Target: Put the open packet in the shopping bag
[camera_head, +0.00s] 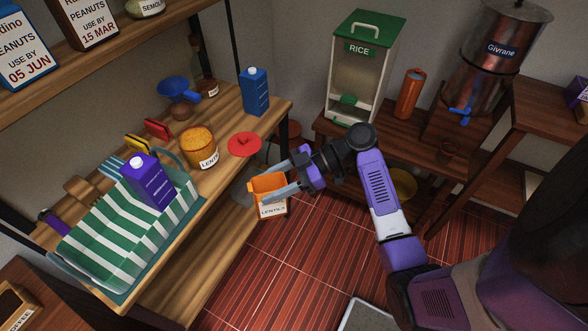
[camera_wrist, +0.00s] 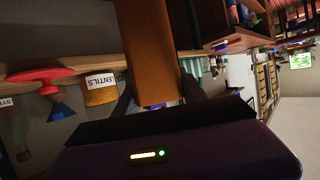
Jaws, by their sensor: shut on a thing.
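The open packet (camera_head: 269,203), orange with a white lentils label, is held out over the floor in front of the counter edge. My gripper (camera_head: 277,184) is shut on it, with a finger on either side. In the wrist view the packet (camera_wrist: 150,50) fills the middle between my dark fingers. The shopping bag (camera_head: 115,225), striped green and white with grey-green handles, lies on the counter to the left of my gripper.
An orange-filled lentils jar (camera_head: 199,148), a red lid-like funnel (camera_head: 244,145) and a blue carton (camera_head: 254,91) stand on the wooden counter (camera_head: 222,183). Behind the bag are yellow and red-handled items. A rice dispenser (camera_head: 359,70) stands farther back.

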